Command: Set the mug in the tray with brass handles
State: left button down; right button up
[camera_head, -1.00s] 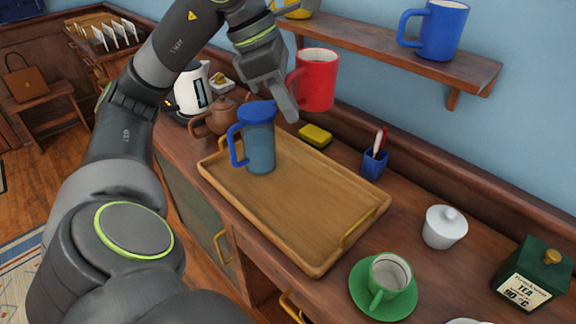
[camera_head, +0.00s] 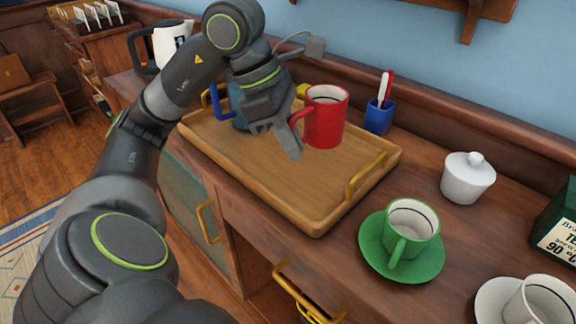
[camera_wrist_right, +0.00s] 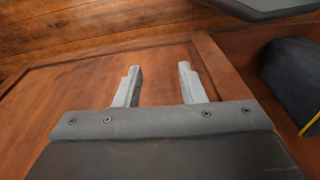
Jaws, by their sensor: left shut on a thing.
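My left gripper (camera_head: 294,136) is shut on the red mug (camera_head: 329,118), gripping it at its handle side. The mug is upright over the far right part of the wooden tray with brass handles (camera_head: 262,172); I cannot tell whether its base touches the tray floor. A blue pitcher stands in the tray behind my left gripper; mostly its blue handle (camera_head: 216,104) shows. My right gripper (camera_wrist_right: 157,76) is open and empty in the right wrist view, in front of a brown wooden surface.
A blue pen cup (camera_head: 379,117) stands just beyond the tray. To the right are a green cup on a saucer (camera_head: 402,252), a white lidded pot (camera_head: 467,178), a white cup (camera_head: 540,301) and a dark green tea tin (camera_head: 560,225). The tray's near middle is clear.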

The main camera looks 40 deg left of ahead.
pick_arm(q)
notch_tip(320, 180, down, 6)
jog(key=shift+f+b, duration=0.1)
jog(key=shift+b, duration=0.45)
jog(key=shift+f, duration=0.25)
jog(key=c, duration=1.5)
grip_release()
pick_arm(e)
jog(key=shift+w+a+r+t, duration=0.25)
jog(key=shift+w+r+t, duration=0.3)
jog(key=shift+r, duration=0.3)
pick_arm(q)
jog(key=shift+r, duration=0.15)
